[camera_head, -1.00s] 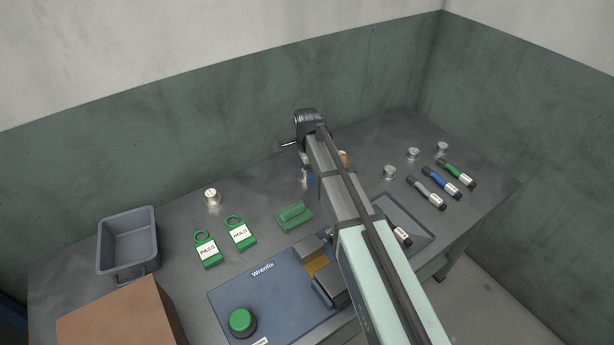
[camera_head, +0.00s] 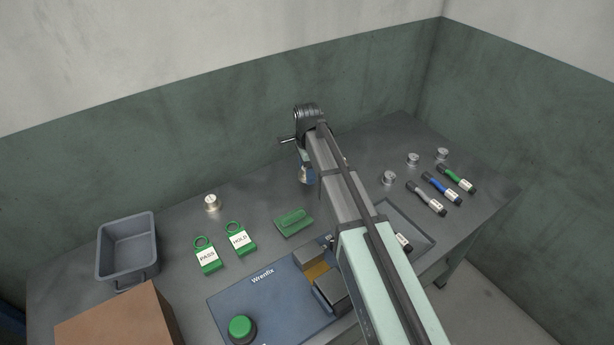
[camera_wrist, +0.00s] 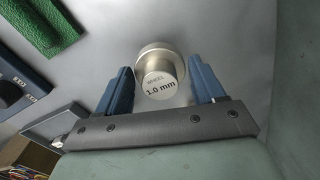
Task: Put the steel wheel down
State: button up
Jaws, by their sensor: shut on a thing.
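The steel wheel (camera_wrist: 160,72) is a round silver piece marked "WHEEL 1.0 mm". In the wrist view it sits between the two blue fingers of my gripper (camera_wrist: 162,84), which is shut on it. In the head view my gripper (camera_head: 306,176) is low over the back middle of the bench, partly hidden behind my arm. I cannot tell whether the wheel touches the bench top.
The bench (camera_head: 255,205) has a green block (camera_head: 294,222), PASS (camera_head: 207,257) and HOLD (camera_head: 239,239) tags, another silver wheel (camera_head: 212,203), a grey bin (camera_head: 127,275), a blue Wrenfix base (camera_head: 265,300), three silver pieces (camera_head: 413,160) and three handled tools (camera_head: 441,188).

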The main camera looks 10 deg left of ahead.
notch_tip(320, 180, up, 6)
jog(key=shift+f, duration=0.1)
jog(key=w+d+m, duration=0.2)
jog(key=w+d, duration=0.3)
jog(key=d, duration=0.4)
jog(key=n, duration=0.2)
send_over(374, 153)
jog(key=shift+a+f, duration=0.1)
jog(key=shift+f, duration=4.45)
jog(key=shift+f, duration=0.1)
jog(key=o, duration=1.1)
jog(key=shift+o, duration=0.2)
